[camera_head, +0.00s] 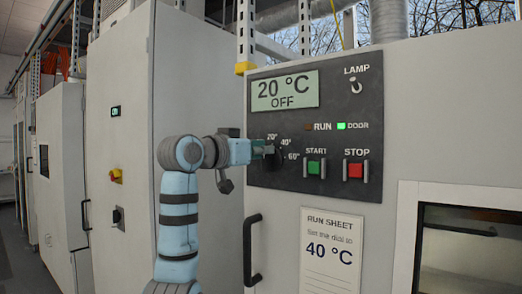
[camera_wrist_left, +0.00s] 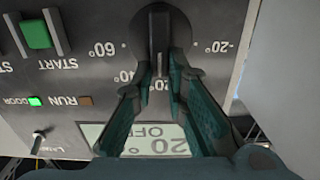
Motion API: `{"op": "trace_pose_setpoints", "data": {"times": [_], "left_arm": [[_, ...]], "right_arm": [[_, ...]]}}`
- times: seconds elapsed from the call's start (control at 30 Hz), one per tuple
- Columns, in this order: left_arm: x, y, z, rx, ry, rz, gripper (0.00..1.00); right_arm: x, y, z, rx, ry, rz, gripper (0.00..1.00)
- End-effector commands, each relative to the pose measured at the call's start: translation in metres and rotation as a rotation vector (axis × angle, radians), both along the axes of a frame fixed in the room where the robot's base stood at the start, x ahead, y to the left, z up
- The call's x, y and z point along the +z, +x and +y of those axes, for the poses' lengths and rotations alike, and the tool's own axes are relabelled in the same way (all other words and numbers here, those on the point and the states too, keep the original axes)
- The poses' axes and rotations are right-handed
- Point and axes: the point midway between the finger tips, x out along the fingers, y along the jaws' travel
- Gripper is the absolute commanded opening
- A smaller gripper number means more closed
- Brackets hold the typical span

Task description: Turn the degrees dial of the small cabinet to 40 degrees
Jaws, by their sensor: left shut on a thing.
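The degrees dial (camera_head: 277,162) is a dark round knob on the black control panel of the small cabinet, with 20°, 40° and 60° marks around it. The display (camera_head: 285,91) above it reads 20 °C OFF. My left gripper (camera_head: 266,150) reaches it from the left and hides part of it. In the left wrist view, which is upside down, the dial (camera_wrist_left: 158,22) has a raised grip bar, and the teal fingers of my left gripper (camera_wrist_left: 161,62) are shut on this bar. The bar lines up with the 20° mark between the fingers. My right gripper is not in view.
The green START button (camera_head: 314,168), red STOP button (camera_head: 355,170) and LAMP switch (camera_head: 356,86) share the panel. The DOOR light (camera_head: 341,126) is lit green. A run sheet (camera_head: 330,250) below reads 40 °C. A black handle (camera_head: 250,250) stands out at lower left.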

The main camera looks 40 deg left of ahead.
Motion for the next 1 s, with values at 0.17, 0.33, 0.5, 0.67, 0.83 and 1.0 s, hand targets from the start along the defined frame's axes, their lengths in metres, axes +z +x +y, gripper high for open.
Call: {"op": "trace_pose_setpoints", "data": {"times": [0.17, 0.33, 0.5, 0.67, 0.83, 1.0], "left_arm": [[0.001, 0.000, -0.002, 0.000, 0.063, 0.002, 0.00], [0.002, 0.000, -0.005, -0.001, 0.171, 0.006, 0.00], [0.001, 0.001, -0.008, -0.001, 0.307, 0.010, 0.00], [0.000, 0.000, -0.011, 0.000, 0.434, 0.012, 0.00], [-0.002, 0.001, -0.014, -0.002, 0.548, 0.014, 0.00], [-0.003, 0.000, -0.016, -0.002, 0.627, 0.015, 0.00]], "right_arm": [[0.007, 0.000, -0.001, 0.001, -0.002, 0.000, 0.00], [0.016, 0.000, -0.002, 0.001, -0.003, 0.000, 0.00], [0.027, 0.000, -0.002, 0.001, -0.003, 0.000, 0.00], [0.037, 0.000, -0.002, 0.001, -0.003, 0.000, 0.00], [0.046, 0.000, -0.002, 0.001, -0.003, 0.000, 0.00], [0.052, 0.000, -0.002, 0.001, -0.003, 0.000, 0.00]]}}
